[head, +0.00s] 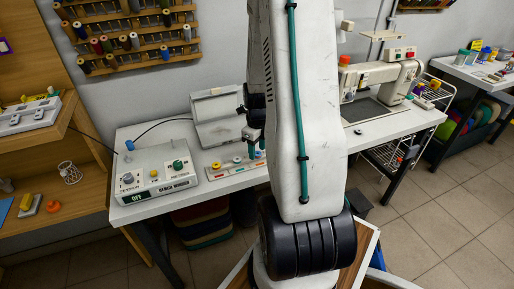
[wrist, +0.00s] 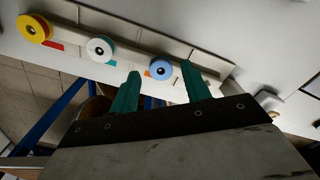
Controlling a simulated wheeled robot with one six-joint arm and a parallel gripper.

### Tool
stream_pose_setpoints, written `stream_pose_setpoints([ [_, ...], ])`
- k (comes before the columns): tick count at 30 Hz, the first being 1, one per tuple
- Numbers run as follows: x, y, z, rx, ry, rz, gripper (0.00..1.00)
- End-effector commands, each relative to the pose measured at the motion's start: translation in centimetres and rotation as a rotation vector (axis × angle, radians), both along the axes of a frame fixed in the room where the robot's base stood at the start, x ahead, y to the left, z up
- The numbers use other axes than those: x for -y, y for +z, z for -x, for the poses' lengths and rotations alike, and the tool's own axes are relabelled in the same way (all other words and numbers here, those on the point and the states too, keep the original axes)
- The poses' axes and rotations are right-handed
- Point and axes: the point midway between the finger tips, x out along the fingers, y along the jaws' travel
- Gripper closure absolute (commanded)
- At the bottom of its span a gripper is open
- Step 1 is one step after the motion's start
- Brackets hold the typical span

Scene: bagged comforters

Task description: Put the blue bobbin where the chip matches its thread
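A white-and-teal bobbin (wrist: 100,48) lies beside a green chip (wrist: 112,62). A yellow bobbin (wrist: 34,28) lies beside a red chip (wrist: 53,45). In the head view my gripper (head: 253,137) is above the strip's right end.
The strip lies on a white table (head: 190,207). A control box (head: 155,175) with knobs stands to its left, a tilted grey panel (head: 217,118) behind it. A sewing machine (head: 385,80) stands to the right. My arm hides the table's middle in the head view.

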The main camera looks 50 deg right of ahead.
Motion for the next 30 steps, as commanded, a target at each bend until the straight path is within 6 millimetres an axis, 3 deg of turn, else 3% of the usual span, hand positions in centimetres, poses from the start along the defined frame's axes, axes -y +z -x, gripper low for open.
stream_pose_setpoints([
  [8,0.0,0.5,0.0,0.001,0.0,0.001,0.53],
  [11,0.1,1.8,-0.1,0.003,0.0,0.003,0.53],
  [21,0.1,9.1,-0.1,0.004,0.0,0.004,0.53],
  [30,-0.3,12.6,-0.1,0.002,0.02,0.002,0.53],
])
